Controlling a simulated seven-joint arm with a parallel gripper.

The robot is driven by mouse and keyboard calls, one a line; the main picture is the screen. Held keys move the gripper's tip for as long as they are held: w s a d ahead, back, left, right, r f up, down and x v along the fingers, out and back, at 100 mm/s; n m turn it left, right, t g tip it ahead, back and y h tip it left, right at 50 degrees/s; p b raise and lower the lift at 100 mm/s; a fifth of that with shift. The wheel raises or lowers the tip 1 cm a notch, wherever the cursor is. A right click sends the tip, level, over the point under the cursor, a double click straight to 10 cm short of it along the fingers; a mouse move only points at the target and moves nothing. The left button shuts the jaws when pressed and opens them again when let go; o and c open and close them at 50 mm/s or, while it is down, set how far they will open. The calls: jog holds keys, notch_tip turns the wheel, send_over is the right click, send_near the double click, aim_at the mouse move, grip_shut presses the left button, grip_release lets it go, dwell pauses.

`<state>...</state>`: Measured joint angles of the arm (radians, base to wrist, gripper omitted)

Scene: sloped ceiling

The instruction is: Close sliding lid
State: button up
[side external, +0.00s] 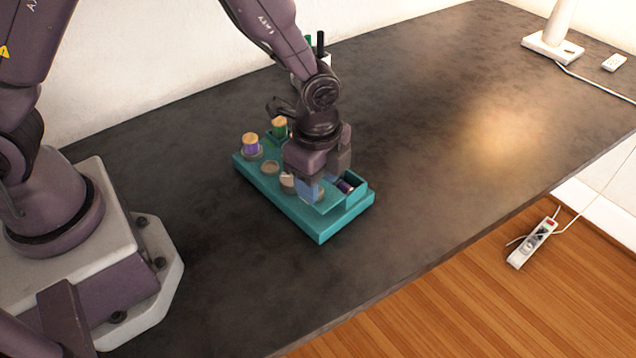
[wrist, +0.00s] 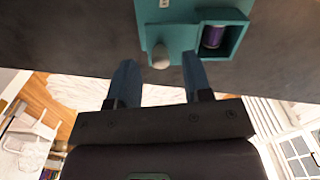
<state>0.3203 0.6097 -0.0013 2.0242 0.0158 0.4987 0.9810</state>
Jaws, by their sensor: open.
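A teal box (side external: 330,227) lies on the dark table, with round holders along its top. At its right end is an open compartment with a purple spool (side external: 346,187) inside; the spool also shows in the wrist view (wrist: 213,37). A teal sliding lid (wrist: 165,30) with a pale round knob (wrist: 160,56) sits beside the compartment and leaves it uncovered. My gripper (side external: 322,192) is over the box's right part. In the wrist view, its blue fingers (wrist: 160,72) are apart, with the knob between or just beyond their tips. Contact cannot be told.
Spools with purple (side external: 251,146) and green (side external: 279,128) thread stand at the box's left end. A pen holder (side external: 322,60) is behind my arm. A lamp base (side external: 552,48) stands far right. The table right of the box is clear.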

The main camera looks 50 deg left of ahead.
jog(key=shift+f, duration=0.8)
grip_shut()
jog(key=shift+w+a, duration=0.15)
jog(key=shift+w, duration=1.45)
jog(key=shift+w+a, duration=0.15)
jog(key=shift+w, duration=1.4)
grip_release()
jog(key=shift+s+r, duration=0.1)
notch_tip(320, 180, up, 13)
